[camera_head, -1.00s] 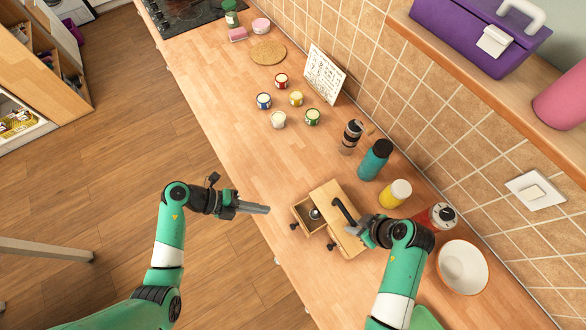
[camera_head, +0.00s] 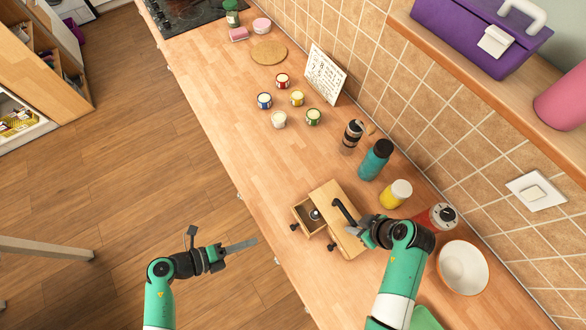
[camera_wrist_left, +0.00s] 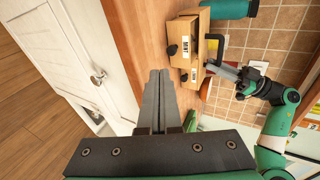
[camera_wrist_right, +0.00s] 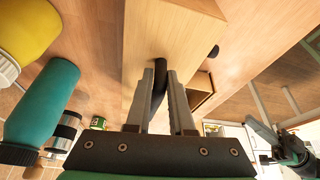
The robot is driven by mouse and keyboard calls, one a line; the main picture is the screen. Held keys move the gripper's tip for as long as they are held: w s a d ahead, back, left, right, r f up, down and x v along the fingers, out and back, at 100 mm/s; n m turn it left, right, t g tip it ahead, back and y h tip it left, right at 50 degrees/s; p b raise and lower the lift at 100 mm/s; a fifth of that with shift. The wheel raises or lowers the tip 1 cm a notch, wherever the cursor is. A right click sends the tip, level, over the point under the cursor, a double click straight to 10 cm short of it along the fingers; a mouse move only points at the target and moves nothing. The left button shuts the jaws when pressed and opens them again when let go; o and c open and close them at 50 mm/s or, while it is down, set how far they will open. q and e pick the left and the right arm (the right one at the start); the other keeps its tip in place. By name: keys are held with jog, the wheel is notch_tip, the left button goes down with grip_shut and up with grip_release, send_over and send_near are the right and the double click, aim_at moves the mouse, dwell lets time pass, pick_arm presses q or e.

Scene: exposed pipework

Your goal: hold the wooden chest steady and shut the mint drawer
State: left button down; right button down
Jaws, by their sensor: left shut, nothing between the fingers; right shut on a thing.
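The wooden chest (camera_head: 328,195) stands on the counter, with a black bar handle (camera_head: 344,211) on top. Its mint drawer (camera_head: 300,217) is pulled out, with a small round item (camera_head: 315,214) inside. The MINT label (camera_wrist_left: 185,48) and dark knob (camera_wrist_left: 172,50) show in the left wrist view. A second drawer beside it, with its own knob (camera_head: 331,246), looks shut. My right gripper (camera_head: 358,228) is shut on the chest's handle, also seen in the right wrist view (camera_wrist_right: 160,80). My left gripper (camera_head: 255,242) is shut and empty, apart from the chest, near the counter's front edge.
Several small paint pots (camera_head: 297,98) stand farther along. The counter left of the chest is clear.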

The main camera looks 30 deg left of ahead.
aim_at(298, 220)
pick_arm(q)
jog(key=x, duration=0.7)
jog(key=shift+w+d+f, duration=0.15)
jog(key=shift+d, duration=0.1)
jog(key=shift+w+d, duration=0.3)
jog(key=shift+w, duration=0.25)
jog(key=shift+w+d, duration=0.3)
jog(key=shift+w, duration=0.3)
jog(key=shift+w+d, duration=0.25)
jog(key=shift+w, duration=0.25)
jog(key=w+d, duration=0.1)
jog(key=w, duration=0.1)
jog(key=w+d, duration=0.1)
jog(key=w, duration=0.1)
jog(key=w+d, duration=0.1)
jog(key=w, duration=0.1)
jog(key=shift+w, duration=0.15)
jog(key=shift+w+d, duration=0.1)
jog(key=shift+w, duration=0.05)
pick_arm(e)
jog(key=shift+s+a, duration=0.1)
jog(key=shift+f, duration=0.1)
